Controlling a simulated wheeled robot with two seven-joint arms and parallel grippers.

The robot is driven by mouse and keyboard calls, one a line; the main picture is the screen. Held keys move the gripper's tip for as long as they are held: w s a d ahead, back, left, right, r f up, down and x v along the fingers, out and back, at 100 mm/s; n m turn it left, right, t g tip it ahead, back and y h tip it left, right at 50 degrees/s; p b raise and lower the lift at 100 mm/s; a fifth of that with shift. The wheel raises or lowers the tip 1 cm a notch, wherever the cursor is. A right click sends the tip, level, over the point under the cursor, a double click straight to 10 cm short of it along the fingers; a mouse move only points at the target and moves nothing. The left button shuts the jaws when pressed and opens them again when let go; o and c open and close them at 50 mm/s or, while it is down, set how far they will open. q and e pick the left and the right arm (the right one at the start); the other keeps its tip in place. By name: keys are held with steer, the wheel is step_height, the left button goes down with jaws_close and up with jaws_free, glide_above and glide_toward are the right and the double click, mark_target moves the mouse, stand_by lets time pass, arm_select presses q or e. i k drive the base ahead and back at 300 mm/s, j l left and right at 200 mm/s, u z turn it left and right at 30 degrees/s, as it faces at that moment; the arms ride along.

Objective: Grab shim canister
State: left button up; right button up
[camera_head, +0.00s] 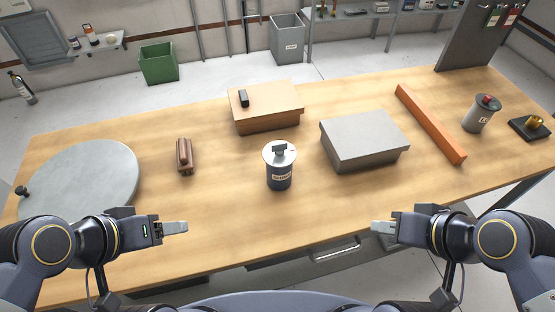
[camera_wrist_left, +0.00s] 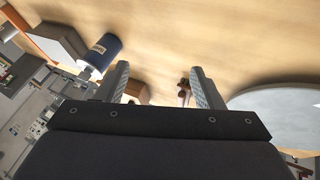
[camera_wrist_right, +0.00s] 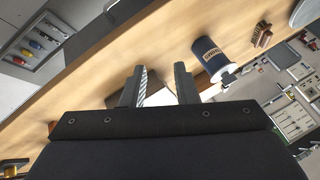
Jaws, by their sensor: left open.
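The canister with a dark blue body, a pale label and a white lid with a grey handle (camera_head: 280,176) stands upright near the middle of the table; its label is too small to read surely. It also shows in the left wrist view (camera_wrist_left: 98,56) and the right wrist view (camera_wrist_right: 212,60). A grey canister with a red knob (camera_head: 480,115) stands at the far right. My left gripper (camera_head: 186,227) is open and empty over the front left of the table. My right gripper (camera_head: 374,227) is empty over the front edge; its fingers are apart in the right wrist view (camera_wrist_right: 160,86).
A round grey plate (camera_head: 85,180) lies at the left, with a brown brush-like object (camera_head: 185,156) beside it. A wooden box (camera_head: 265,110) and a grey box (camera_head: 364,140) stand behind the canister. An orange bar (camera_head: 430,123) lies right. The table front is clear.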

mark_target(279, 169)
steer(key=k, duration=0.15)
steer(key=k+u, duration=0.15)
steer(key=u, duration=0.2)
steer(key=k+j+u, duration=0.1)
steer(key=u, duration=0.25)
steer(key=k+j+u, duration=0.1)
steer(key=k+u, duration=0.25)
steer(key=l+u, duration=0.35)
steer(key=l, duration=0.2)
steer(key=l+u, duration=0.35)
steer(key=l, duration=0.2)
steer(key=k+l+u, duration=0.15)
steer(key=l+u, duration=0.25)
steer(key=l, duration=0.3)
steer(key=k, duration=0.05)
